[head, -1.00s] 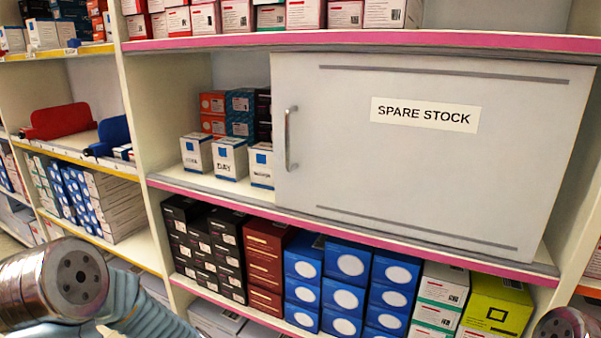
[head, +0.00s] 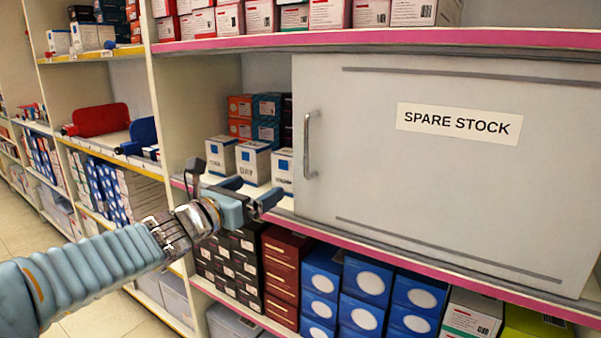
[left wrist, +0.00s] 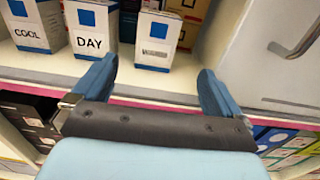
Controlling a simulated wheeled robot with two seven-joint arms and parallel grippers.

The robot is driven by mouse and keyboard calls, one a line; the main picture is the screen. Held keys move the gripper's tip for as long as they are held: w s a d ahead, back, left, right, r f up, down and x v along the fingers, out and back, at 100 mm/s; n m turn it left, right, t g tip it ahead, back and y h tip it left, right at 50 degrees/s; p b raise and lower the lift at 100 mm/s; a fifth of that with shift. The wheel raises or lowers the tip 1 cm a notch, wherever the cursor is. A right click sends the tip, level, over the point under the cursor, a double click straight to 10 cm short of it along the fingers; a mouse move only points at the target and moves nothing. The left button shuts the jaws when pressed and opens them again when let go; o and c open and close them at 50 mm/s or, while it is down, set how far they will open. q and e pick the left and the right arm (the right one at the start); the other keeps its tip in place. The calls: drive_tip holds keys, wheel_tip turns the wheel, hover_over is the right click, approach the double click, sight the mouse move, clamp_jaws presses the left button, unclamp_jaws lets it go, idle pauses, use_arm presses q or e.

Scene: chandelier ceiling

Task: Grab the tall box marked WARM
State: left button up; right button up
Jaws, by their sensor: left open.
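Three tall white boxes with blue squares stand on the middle shelf. The left one (head: 222,155) reads COOL in the left wrist view (left wrist: 33,24). The middle one (head: 253,161) reads DAY, also in the left wrist view (left wrist: 91,28). The right one (head: 283,168) has print too blurred to read in the left wrist view (left wrist: 157,42); in the head view the door edge partly hides it. No word WARM is legible. My left gripper (head: 250,192) is open and empty at the shelf's front edge, apart from the boxes. My right gripper is out of view.
A grey SPARE STOCK door (head: 440,190) with a handle (head: 309,145) covers the shelf to the right. Orange and teal boxes (head: 267,107) stand behind the white ones. A shelf divider rises on the left. Dark boxes (head: 238,262) fill the shelf below.

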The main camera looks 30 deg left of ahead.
sight(283, 172)
use_arm(q)
drive_tip(key=w, duration=0.7)
drive_tip(key=shift+w+d, duration=0.2)
drive_tip(key=shift+w, duration=0.1)
drive_tip(key=shift+w+p, duration=0.3)
drive_tip(key=shift+w, duration=2.5)
drive_tip(key=shift+r, duration=0.1)
drive_tip(key=c, duration=1.1)
